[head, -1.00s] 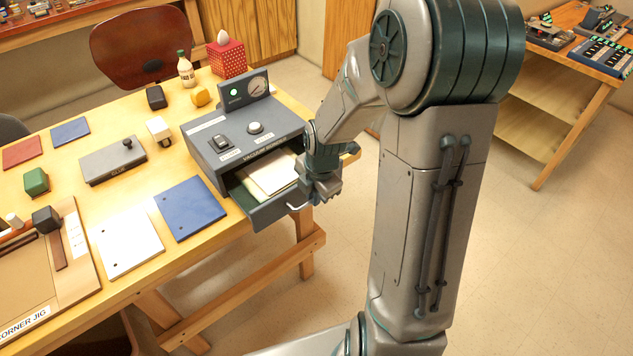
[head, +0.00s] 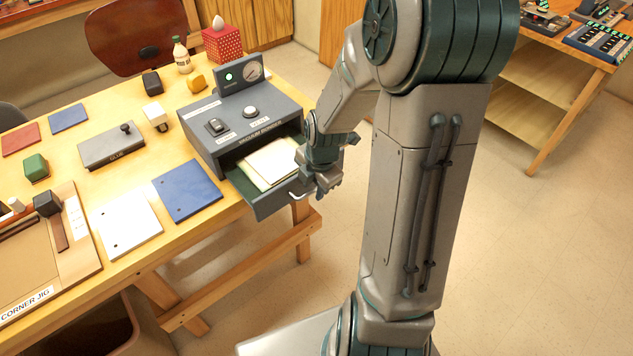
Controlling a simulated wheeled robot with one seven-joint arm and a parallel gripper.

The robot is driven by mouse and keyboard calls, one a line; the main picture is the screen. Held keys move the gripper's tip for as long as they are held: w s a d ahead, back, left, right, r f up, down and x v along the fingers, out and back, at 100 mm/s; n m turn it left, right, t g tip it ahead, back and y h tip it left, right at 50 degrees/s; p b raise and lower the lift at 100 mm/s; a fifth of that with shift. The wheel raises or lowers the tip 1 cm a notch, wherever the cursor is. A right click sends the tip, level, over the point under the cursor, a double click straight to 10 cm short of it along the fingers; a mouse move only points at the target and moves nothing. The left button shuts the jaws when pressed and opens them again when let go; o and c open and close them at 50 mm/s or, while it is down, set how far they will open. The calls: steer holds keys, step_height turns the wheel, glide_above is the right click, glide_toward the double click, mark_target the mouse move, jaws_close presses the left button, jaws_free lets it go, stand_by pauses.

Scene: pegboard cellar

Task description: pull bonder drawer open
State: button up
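The vacuum bonder (head: 240,122) is a dark grey box on the wooden bench, with a gauge panel, a switch and a knob on top. Its drawer (head: 268,204) stands partly open, pulled out toward the bench's front edge. Pale sheets (head: 270,163) lie inside it. The light drawer handle (head: 297,197) shows at the drawer's front, its right part hidden by my gripper. My gripper (head: 323,190) is at the right end of the drawer front, at the handle. Its fingers are small and overlapped, so I cannot tell whether they are closed on the handle.
A blue panel (head: 188,190) and a white sheet (head: 127,230) lie left of the bonder. A grey glue box (head: 112,150) and the corner jig (head: 85,265) are farther left. Open floor (head: 500,270) lies right of my arm.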

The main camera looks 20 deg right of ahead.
steer(key=shift+d, duration=0.1)
steer(key=shift+r, duration=0.2)
step_height(320, 180, up, 13)
steer(key=s, duration=0.2)
steer(key=shift+s+d+p, duration=0.15)
steer(key=shift+d+p, duration=0.15)
steer(key=shift+p, duration=0.05)
steer(key=shift+r, duration=0.1)
steer(key=s+a+r+m, duration=0.2)
steer(key=s+m, duration=0.4)
steer(key=m, duration=0.5)
steer(key=s+a+r+m+t, duration=0.1)
steer(key=s+a+r+m, duration=0.1)
steer(key=s+m, duration=0.5)
steer(key=a+m, duration=0.1)
steer(key=m, duration=0.2)
steer(key=shift+a+m+h, duration=0.3)
steer(key=shift+m, duration=0.1)
steer(key=shift+w+r, duration=0.1)
stand_by(1.0)
